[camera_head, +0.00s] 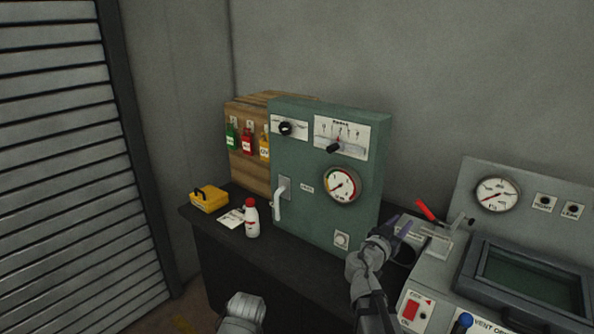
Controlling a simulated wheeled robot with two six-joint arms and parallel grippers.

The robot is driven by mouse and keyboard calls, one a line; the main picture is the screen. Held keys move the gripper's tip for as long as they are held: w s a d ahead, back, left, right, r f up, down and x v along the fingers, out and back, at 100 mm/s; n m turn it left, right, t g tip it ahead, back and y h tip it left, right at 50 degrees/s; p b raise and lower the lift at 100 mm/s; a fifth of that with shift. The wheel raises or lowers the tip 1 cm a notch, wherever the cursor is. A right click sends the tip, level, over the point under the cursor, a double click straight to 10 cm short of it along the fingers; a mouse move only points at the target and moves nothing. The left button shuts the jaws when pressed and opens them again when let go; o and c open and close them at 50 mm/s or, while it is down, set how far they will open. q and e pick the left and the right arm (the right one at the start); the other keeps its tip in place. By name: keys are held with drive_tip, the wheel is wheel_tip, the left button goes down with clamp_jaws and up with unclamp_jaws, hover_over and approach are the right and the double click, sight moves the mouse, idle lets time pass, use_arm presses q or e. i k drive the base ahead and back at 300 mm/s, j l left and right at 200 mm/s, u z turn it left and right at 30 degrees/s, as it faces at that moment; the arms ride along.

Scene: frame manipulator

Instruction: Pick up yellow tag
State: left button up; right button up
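The yellow tag (264,145) hangs on the side of a wooden box (247,170), beside a red tag (247,141) and a green tag (232,136). It is the rightmost of the three, close to the green panel's edge. My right gripper (396,226) is far to the right of the tags, in front of the green panel's lower right corner. Its fingers are small and dark, and I cannot tell whether they are apart. A grey part of my arm (241,311) shows at the bottom; no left gripper fingers are visible.
The green panel (312,221) with gauge and lever stands on a dark bench (290,262). A grey machine (440,285) is at right.

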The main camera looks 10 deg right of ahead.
sight(265, 146)
drive_tip(key=i+j+u, duration=0.55)
drive_tip(key=i+j, duration=0.15)
drive_tip(key=i, duration=0.2)
drive_tip(key=i+j+z, duration=0.2)
drive_tip(key=i, duration=0.35)
drive_tip(key=i+j+z, duration=0.25)
drive_tip(key=i+j, duration=0.2)
drive_tip(key=i, duration=0.1)
